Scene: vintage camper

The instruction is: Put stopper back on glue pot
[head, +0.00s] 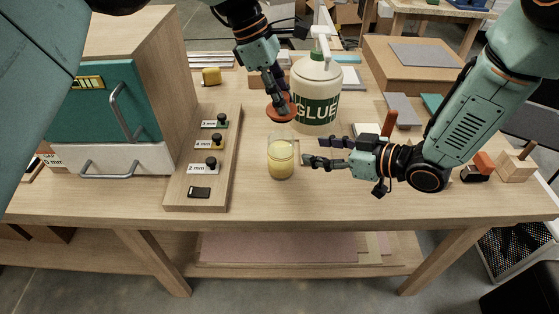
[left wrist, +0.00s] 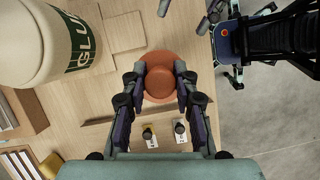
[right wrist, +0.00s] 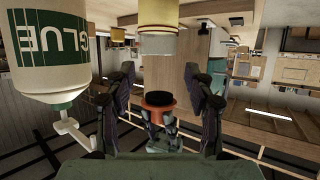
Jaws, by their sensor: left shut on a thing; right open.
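The glue pot (head: 281,160), a small glass jar of yellow glue, stands upright on the bench; it also shows inverted in the right wrist view (right wrist: 157,18). My left gripper (head: 279,100) is shut on the round orange-red stopper (head: 283,112), holding it above and slightly behind the pot, apart from it. The stopper fills the space between the left fingertips in the left wrist view (left wrist: 160,78). Its dark underside shows in the right wrist view (right wrist: 158,98). My right gripper (head: 312,151) is open and empty, just right of the pot. The pot's mouth looks uncovered.
A large white GLUE bottle (head: 318,92) stands close behind the pot, beside my left gripper. A wooden board (head: 222,165) with several knobs lies to the left. A teal-fronted cabinet (head: 105,100) stands farther left. The bench front (head: 300,203) is clear.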

